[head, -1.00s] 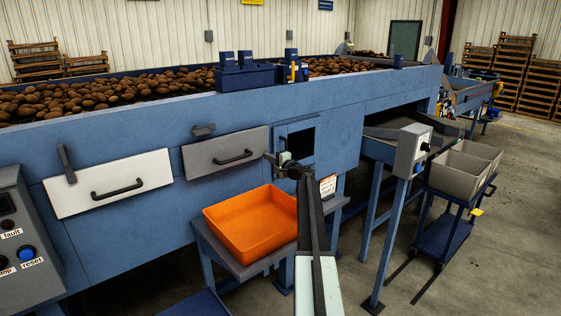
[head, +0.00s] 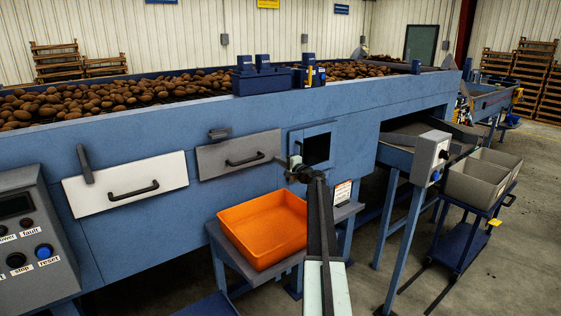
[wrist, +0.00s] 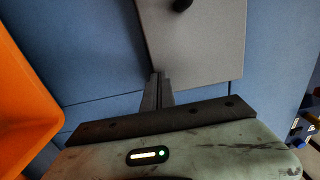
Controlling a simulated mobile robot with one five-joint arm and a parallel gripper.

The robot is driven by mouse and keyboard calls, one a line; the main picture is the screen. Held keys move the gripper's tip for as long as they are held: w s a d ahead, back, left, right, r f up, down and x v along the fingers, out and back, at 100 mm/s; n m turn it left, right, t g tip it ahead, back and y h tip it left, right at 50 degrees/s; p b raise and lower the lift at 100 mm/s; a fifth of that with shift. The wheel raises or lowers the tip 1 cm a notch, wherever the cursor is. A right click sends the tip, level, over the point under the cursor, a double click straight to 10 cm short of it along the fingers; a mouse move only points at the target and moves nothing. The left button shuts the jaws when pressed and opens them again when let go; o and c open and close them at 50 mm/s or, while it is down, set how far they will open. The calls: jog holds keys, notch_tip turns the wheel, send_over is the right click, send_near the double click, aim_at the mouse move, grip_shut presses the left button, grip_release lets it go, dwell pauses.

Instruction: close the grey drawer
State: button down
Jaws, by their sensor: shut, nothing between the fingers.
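The grey drawer (head: 222,160) is in the side of the blue machine, right of the white drawer. It has a black bar handle (head: 245,160). Its front looks close to the machine wall, but I cannot tell whether it is fully shut. My gripper (head: 294,163) is just right of the grey drawer's front in the head view. In the wrist view, the shut, empty fingers (wrist: 158,76) overlap the edge of the grey drawer front (wrist: 205,48); I cannot tell whether they touch it. Part of the handle (wrist: 182,4) shows at the top there.
A white drawer (head: 90,195) is at the left. An orange tray (head: 262,245) rests on a stand below the grey drawer and shows at left in the wrist view. A dark window (head: 317,149) is behind my gripper. A control panel (head: 35,265) is at lower left.

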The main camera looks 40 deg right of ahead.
jog(key=s, duration=1.3)
jog(key=shift+s+r, duration=0.25)
jog(key=shift+s, duration=0.1)
jog(key=shift+a, duration=0.1)
